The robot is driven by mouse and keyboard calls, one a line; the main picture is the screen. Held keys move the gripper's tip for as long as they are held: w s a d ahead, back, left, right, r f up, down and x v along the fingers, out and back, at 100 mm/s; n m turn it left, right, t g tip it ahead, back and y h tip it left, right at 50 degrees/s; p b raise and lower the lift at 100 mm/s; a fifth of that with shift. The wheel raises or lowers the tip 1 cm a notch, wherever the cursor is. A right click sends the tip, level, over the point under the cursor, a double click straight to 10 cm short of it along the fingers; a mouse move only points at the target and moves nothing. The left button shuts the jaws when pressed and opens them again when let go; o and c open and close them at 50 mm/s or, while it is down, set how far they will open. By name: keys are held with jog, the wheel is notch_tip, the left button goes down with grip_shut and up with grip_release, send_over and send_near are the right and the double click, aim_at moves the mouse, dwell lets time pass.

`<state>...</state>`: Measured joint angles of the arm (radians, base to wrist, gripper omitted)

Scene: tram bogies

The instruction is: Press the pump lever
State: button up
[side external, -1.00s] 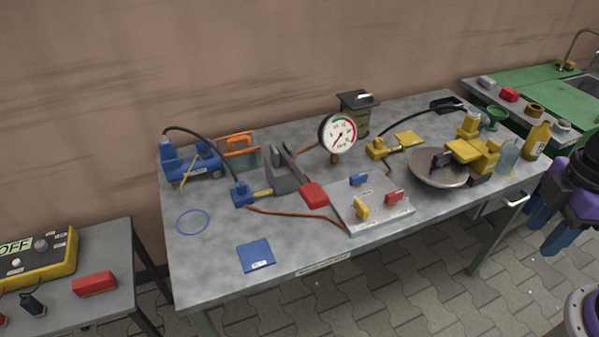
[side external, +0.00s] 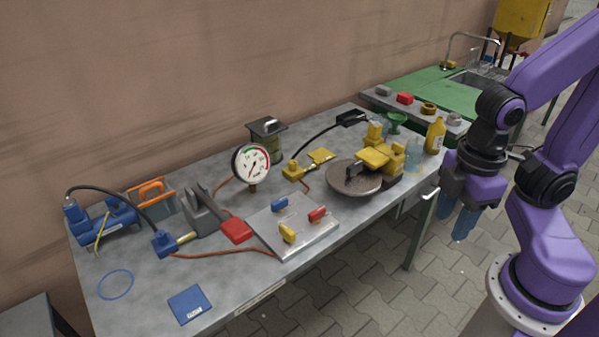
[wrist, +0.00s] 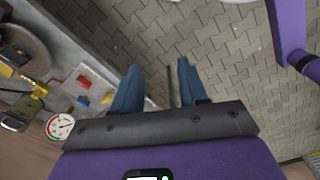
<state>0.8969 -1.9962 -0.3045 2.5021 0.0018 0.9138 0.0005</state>
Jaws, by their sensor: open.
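A grey lever arm with a red grip (side external: 236,231) rises from the left-middle of the bench; I cannot tell for sure whether this is the pump lever. A blue pump-like unit (side external: 108,220) with a black hose stands at the bench's left end. A yellow pump-like unit (side external: 380,155) stands at the right end, partly behind a round dark metal dish (side external: 350,182). My gripper (side external: 454,228) is open and empty, pointing down beyond the bench's right front edge, apart from everything. In the wrist view its blue fingers (wrist: 158,68) are spread over the paved floor.
A plate (side external: 318,240) with blue, red and yellow valve handles lies mid-bench. A round gauge (side external: 251,164) stands behind it. A yellow bottle (side external: 435,136) stands at the right corner near my gripper. The floor before the bench is clear.

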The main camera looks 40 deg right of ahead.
jog(key=shift+c, duration=0.3)
jog(key=c, duration=0.5)
jog(key=shift+w+a+r, duration=0.1)
jog(key=shift+w+a, duration=0.15)
grip_shut()
jog(key=w+a+r+n, duration=0.1)
jog(key=w+a, duration=0.6)
jog(key=w, duration=0.5)
jog(key=w+a+n+g, duration=0.1)
jog(key=w+a+n, duration=0.1)
jog(key=w+a, duration=0.6)
jog(key=w+a+r+n, duration=0.1)
jog(key=w+a+n, duration=0.1)
jog(key=w+a, duration=0.6)
jog(key=shift+w+r+g, duration=0.3)
jog(key=shift+w+g, duration=0.1)
jog(key=shift+w, duration=3.4)
jog(key=shift+a, duration=0.1)
